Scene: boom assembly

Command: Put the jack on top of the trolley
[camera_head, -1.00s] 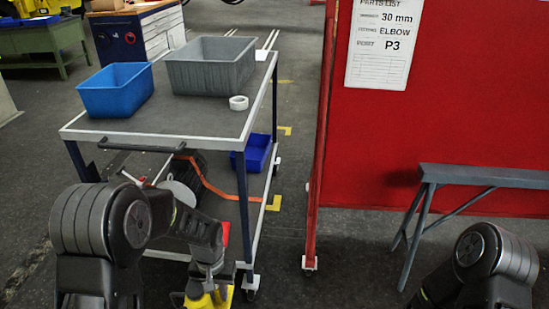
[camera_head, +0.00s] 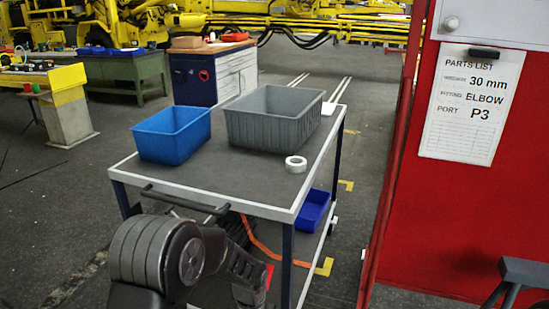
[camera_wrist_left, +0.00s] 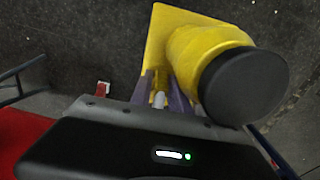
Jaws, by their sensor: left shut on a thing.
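The jack (camera_wrist_left: 205,55) is yellow with a round black pad and a flat yellow plate, seen in the left wrist view. My left gripper (camera_wrist_left: 162,88) is shut on it; the fingers meet a narrow part beside the yellow body. The jack is below the picture in the head view, where only my left arm shows, in front of the trolley. The trolley (camera_head: 240,178) has a grey top with a white rim and a black handle on its near side. Its near right top is bare. My right gripper is not in view.
A blue bin (camera_head: 172,137), a grey bin (camera_head: 275,120) and a white tape roll (camera_head: 296,164) stand on the trolley top. A smaller blue bin (camera_head: 312,210) is on the lower shelf. A red panel (camera_head: 450,215) stands to the right.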

